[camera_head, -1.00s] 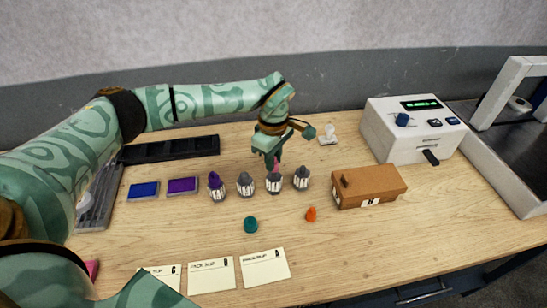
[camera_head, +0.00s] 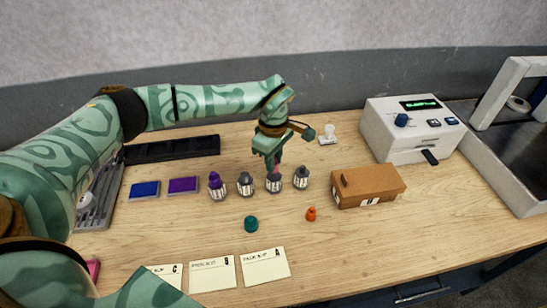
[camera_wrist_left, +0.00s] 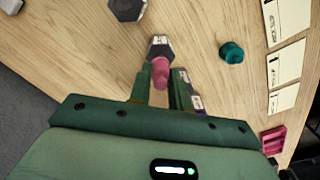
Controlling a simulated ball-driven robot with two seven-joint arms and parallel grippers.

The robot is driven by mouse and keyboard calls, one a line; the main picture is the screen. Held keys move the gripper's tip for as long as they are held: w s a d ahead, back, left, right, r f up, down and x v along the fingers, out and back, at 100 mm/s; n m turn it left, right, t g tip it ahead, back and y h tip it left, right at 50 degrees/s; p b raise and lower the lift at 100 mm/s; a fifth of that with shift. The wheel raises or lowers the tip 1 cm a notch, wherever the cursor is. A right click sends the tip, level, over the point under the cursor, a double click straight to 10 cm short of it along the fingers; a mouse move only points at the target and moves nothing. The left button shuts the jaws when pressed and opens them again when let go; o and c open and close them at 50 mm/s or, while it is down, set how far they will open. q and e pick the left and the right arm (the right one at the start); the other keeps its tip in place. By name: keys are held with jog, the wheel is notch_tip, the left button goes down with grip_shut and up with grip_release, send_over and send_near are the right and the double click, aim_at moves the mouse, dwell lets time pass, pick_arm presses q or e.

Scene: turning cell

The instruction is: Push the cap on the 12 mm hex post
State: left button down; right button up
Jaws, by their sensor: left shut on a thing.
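A row of several grey hex posts with white labels stands mid-table. My left gripper (camera_head: 271,160) points down over the third post from the left (camera_head: 274,184). It is shut on a pink cap, which shows between the fingers in the left wrist view (camera_wrist_left: 161,73), right at the top of that post (camera_wrist_left: 160,46). In the head view the fingers mostly hide the cap, so I cannot tell how far it sits on the post. The leftmost post (camera_head: 217,188) carries a purple cap. The label sizes are too small to read. My right gripper is not in view.
A teal cap (camera_head: 251,223) and an orange cap (camera_head: 311,214) lie in front of the posts. A brown box (camera_head: 375,187) stands to the right, a white device (camera_head: 405,130) behind it. Blue (camera_head: 145,190) and purple (camera_head: 183,185) pads lie left. Paper cards (camera_head: 212,275) lie in front.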

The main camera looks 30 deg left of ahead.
pick_arm(q)
jog(key=shift+f, duration=0.45)
dwell(0.6)
jog(key=c, duration=0.7)
grip_release()
jog(key=shift+r+p, duration=2.1)
jog(key=shift+r, duration=0.5)
jog(key=shift+f, duration=0.1)
grip_shut()
